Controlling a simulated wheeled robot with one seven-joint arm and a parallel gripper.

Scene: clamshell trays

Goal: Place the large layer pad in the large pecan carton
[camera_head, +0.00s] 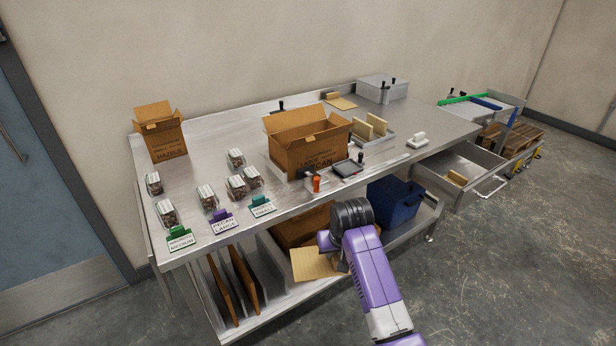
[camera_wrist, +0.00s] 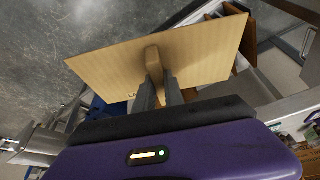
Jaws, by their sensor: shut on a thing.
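The large pecan carton (camera_head: 300,154) stands open-topped on the steel table, flaps up, its printed front facing me. A flat tan layer pad (camera_head: 314,264) is held in front of the table, below the tabletop edge. In the wrist view the pad (camera_wrist: 170,65) spreads across the picture, with a raised tab at its middle. My gripper (camera_wrist: 157,80) is shut on that tab. In the head view my gripper (camera_head: 342,258) is mostly hidden by my own wrist. The carton's inside floor is hidden.
A hazelnut carton (camera_head: 168,140) stands at the table's back left. Several clear clamshells (camera_head: 237,187) and label stands (camera_head: 225,221) sit at the front left. Upright pads (camera_head: 369,130) stand right of the pecan carton. An open drawer (camera_head: 460,173) juts out at right. A blue bin (camera_head: 396,200) is on the lower shelf.

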